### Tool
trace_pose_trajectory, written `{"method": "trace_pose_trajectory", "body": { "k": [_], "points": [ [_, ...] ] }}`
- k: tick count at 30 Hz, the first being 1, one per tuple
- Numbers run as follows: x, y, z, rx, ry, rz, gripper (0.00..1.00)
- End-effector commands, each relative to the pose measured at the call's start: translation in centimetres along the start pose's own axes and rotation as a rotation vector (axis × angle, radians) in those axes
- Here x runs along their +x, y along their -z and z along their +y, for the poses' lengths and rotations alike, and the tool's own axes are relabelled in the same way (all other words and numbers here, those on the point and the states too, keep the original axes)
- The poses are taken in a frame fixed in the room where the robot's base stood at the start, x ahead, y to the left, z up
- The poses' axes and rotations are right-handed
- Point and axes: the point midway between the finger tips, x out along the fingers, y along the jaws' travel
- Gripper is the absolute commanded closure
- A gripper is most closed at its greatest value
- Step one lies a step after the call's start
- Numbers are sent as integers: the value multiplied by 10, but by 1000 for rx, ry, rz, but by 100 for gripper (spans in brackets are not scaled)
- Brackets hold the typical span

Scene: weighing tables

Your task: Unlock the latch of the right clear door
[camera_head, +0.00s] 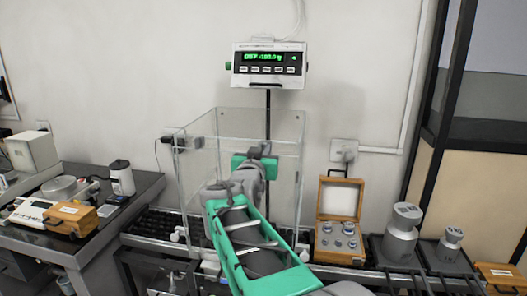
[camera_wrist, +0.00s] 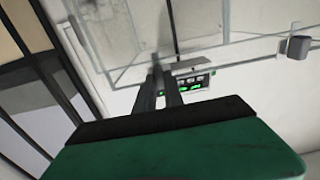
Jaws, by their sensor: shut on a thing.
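A clear box (camera_head: 197,190) with see-through walls stands on the middle table. Its clear panels and pale edges also show in the wrist view (camera_wrist: 235,42). My gripper (camera_head: 262,150) is at the upper right part of the box, with the green wrist body just below it. In the wrist view my two dark fingers (camera_wrist: 166,88) are close together at the panel's edge, shut on a small part that seems to be the door latch. The fingers hide the latch itself, and I cannot tell which way it is turned.
A weighing display (camera_head: 269,64) with green digits stands on a post behind the box. An open wooden weight case (camera_head: 340,196) and large metal weights (camera_head: 400,240) are to the right. A grey knob (camera_wrist: 298,46) shows at the wrist view's right. A dark side table (camera_head: 110,213) holds instruments.

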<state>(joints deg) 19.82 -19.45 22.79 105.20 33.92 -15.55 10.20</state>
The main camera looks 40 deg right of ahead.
Motion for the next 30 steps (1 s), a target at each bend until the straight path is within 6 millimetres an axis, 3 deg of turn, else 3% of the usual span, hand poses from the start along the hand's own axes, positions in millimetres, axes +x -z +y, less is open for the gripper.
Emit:
{"method": "trace_pose_trajectory", "body": {
  "k": [17,30],
  "points": [
    [0,-2,0,19,0,1,100],
    [0,-10,1,269,0,4,100]
  ]
}}
